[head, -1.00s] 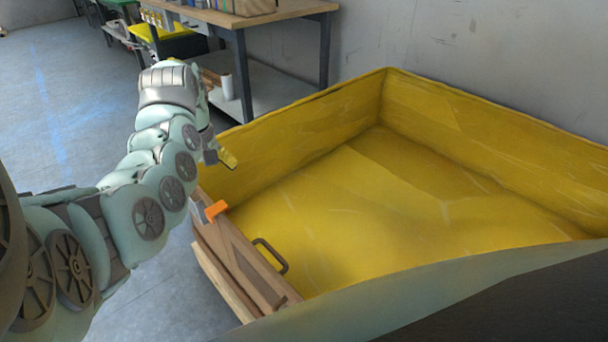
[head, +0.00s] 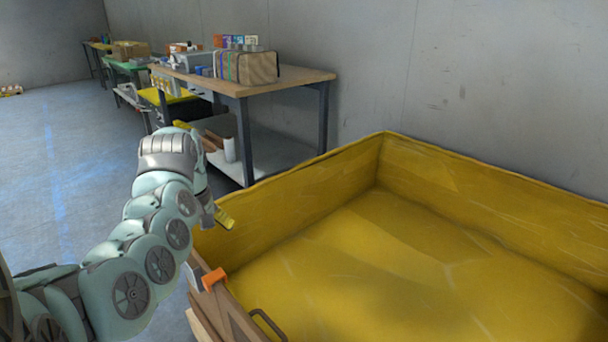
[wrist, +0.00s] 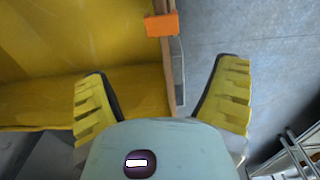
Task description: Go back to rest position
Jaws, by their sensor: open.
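My gripper (wrist: 163,92) is open and empty in the wrist view, its two yellow-padded fingers spread wide. Below it in that view are the edge of a yellow bin and the grey floor. In the head view my gripper (head: 212,172) is at the end of my arm, on the left, partly hidden behind my wrist. One yellow finger shows near the bin's left corner. I cannot tell whether it touches the bin.
The large yellow bin (head: 430,160) fills the right and looks empty. An orange piece (head: 213,278) sits on its wooden left edge; it also shows in the wrist view (wrist: 161,25). A workbench (head: 290,80) stands behind. Floor (head: 60,150) at left is clear.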

